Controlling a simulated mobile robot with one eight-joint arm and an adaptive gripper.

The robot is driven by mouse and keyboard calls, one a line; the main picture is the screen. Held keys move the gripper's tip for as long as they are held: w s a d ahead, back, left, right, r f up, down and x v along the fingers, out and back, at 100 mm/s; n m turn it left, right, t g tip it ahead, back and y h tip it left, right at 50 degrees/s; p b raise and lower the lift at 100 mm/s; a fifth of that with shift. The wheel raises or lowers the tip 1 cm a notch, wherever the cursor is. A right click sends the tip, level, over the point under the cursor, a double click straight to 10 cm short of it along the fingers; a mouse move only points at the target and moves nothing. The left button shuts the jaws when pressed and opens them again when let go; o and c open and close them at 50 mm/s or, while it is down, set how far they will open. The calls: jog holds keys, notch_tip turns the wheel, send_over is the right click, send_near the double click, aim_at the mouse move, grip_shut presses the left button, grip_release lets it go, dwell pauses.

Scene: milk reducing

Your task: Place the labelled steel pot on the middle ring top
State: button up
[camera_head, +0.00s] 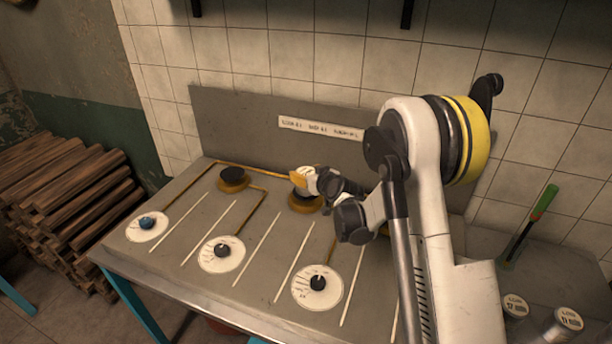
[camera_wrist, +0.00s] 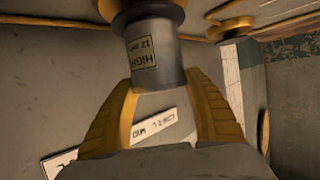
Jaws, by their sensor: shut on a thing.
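My gripper (camera_head: 304,180) is over the middle ring top (camera_head: 305,204) in the head view. The pot's far end meets the dark and brass ring top at the top edge of the wrist view. I cannot tell for sure whether they touch. In the head view the gripper mostly hides the pot. The left ring top (camera_head: 232,177) is bare. The right ring top is mostly hidden behind my arm.
Two more labelled steel pots (camera_head: 516,307) (camera_head: 568,319) stand at the lower right. A green-handled tool (camera_head: 530,225) leans near the tiled wall. Several dials (camera_head: 221,252) with white plates line the front of the stove top. A label strip (camera_head: 320,129) is on the backboard.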

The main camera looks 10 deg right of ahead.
jog(key=shift+r, duration=0.1)
jog(key=o, duration=1.4)
jog(key=shift+f, duration=0.2)
jog(key=shift+c, duration=0.2)
